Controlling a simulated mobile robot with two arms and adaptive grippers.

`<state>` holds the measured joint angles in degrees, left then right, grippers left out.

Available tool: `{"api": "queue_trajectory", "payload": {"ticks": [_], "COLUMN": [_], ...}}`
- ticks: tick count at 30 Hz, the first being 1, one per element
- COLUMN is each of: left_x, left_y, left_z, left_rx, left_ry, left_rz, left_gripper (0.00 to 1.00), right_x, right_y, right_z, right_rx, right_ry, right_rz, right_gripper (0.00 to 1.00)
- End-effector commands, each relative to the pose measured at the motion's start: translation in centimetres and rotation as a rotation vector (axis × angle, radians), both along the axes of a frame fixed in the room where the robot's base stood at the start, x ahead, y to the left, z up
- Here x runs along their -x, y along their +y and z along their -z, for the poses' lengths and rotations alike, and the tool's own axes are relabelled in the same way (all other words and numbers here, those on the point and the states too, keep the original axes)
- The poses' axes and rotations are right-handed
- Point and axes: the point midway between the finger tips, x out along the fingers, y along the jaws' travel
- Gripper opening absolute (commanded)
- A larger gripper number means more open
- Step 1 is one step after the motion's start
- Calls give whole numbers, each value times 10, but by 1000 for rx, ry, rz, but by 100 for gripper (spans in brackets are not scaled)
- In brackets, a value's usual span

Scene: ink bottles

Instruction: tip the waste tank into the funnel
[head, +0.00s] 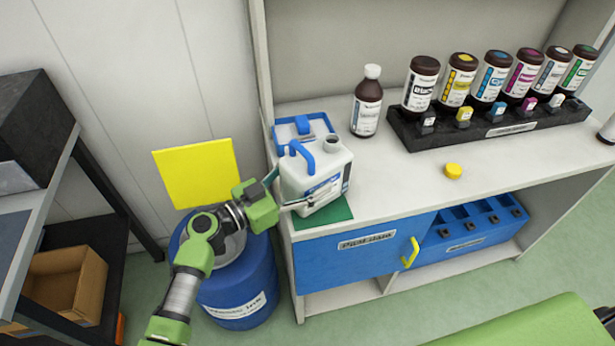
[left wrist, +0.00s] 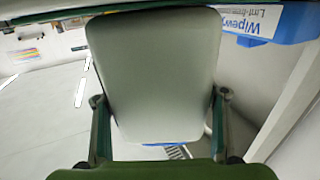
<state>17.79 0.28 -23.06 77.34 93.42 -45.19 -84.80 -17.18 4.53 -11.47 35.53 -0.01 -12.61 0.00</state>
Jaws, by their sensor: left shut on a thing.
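The waste tank (head: 303,185) is a white canister with a blue handle and an open grey neck, standing upright at the counter's left end above a green mat (head: 338,211). My left gripper (head: 292,191) is shut on its side. In the left wrist view the tank's pale wall (left wrist: 150,75) fills the space between the fingers. I cannot tell if its base touches the mat. The funnel (head: 232,250) is grey and sits on top of a blue drum (head: 240,300) on the floor, left of the counter. My left arm hides much of it. My right gripper is out of view.
A blue wipes box (head: 289,132) stands behind the tank. A brown bottle (head: 367,105) stands to its right, then a black rack (head: 480,131) of several ink bottles. A yellow cap (head: 453,171) lies on the counter (head: 400,185). A dark shelf (head: 85,240) stands left of the drum.

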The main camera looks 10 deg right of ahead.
Motion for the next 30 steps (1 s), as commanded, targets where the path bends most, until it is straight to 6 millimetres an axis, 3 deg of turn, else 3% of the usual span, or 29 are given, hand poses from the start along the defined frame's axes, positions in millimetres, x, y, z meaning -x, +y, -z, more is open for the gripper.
{"api": "queue_trajectory", "payload": {"ticks": [11, 12, 14, 25, 30], "left_x": [-1, 0, 0, 0, 0], "left_y": [0, 0, 0, 0, 0], "left_z": [0, 2, 1, 1, -2], "left_rx": [6, 1, 1, 0, 0], "left_ry": [-2, 1, 1, 1, 3], "left_rz": [0, 0, 0, 0, 0], "left_gripper": [27, 68, 82, 82, 82], "right_x": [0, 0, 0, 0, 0], "right_y": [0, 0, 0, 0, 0], "right_z": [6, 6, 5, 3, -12], "right_rx": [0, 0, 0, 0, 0], "right_ry": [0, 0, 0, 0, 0], "right_rz": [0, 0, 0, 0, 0], "right_gripper": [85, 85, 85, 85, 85]}}
